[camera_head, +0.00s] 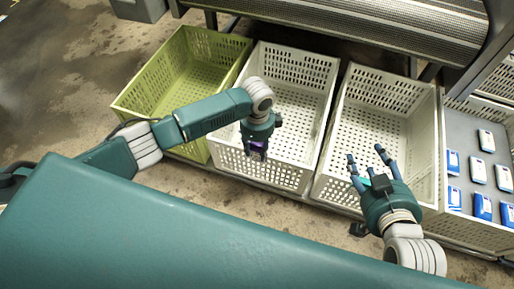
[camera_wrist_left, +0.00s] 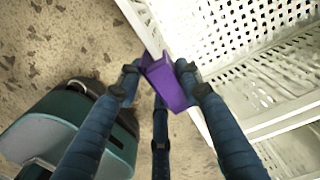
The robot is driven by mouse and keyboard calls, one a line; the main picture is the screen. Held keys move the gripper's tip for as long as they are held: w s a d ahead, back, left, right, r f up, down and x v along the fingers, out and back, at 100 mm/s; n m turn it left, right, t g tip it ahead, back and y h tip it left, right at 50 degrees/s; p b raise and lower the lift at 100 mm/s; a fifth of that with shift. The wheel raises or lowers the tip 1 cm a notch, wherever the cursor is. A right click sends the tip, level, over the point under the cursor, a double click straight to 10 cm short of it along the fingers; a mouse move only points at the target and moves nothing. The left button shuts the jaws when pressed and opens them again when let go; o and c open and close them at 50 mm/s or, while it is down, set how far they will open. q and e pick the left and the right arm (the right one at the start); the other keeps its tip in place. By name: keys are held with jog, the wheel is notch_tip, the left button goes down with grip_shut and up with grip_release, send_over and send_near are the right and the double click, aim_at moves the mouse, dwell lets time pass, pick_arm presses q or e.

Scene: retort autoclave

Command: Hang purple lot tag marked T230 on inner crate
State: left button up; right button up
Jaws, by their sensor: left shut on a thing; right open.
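A purple tag (camera_wrist_left: 170,84) is pinched between the fingertips of my left gripper (camera_wrist_left: 160,72); no marking on it is legible. In the head view my left gripper (camera_head: 258,150) points down at the front wall of the left white crate (camera_head: 277,170), mostly hiding the tag. In the left wrist view the tag overlaps the line of the white crate's rim (camera_wrist_left: 142,22); I cannot tell whether it touches it. My right gripper (camera_head: 370,162) is open and empty, its fingers over the front part of the right white crate (camera_head: 347,100).
A green crate (camera_head: 137,108) stands to the left of the white crates. At the far right a container (camera_head: 453,110) holds several blue-and-white packs (camera_head: 478,174). A metal conveyor (camera_head: 360,30) runs behind the crates. Bare stained floor (camera_head: 60,105) lies at the left.

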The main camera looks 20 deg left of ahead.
pick_arm(q)
jog(key=shift+f, duration=0.1)
dwell(0.6)
jog(key=shift+f, duration=0.2)
pick_arm(e)
jog(key=shift+w+a+r+t, duration=0.15)
jog(key=shift+w+r+t, duration=0.15)
jog(key=shift+r, duration=0.1)
jog(key=shift+r, duration=0.1)
pick_arm(q)
jog(key=shift+f, duration=0.2)
pick_arm(e)
jog(key=shift+w+a+r, duration=0.1)
jog(key=shift+w+r, duration=0.15)
jog(key=shift+r, duration=0.1)
pick_arm(q)
jog(key=shift+f, duration=0.2)
pick_arm(e)
jog(key=shift+w+r+t, duration=0.2)
jog(key=shift+r+t, duration=0.15)
jog(key=shift+t, duration=0.05)
pick_arm(q)
jog(key=shift+f+b, duration=0.15)
jog(key=shift+b, duration=0.15)
pick_arm(e)
jog(key=shift+w+a+r, duration=0.1)
jog(key=shift+a+r, duration=0.05)
jog(key=shift+r, duration=0.05)
jog(key=shift+y, duration=0.3)
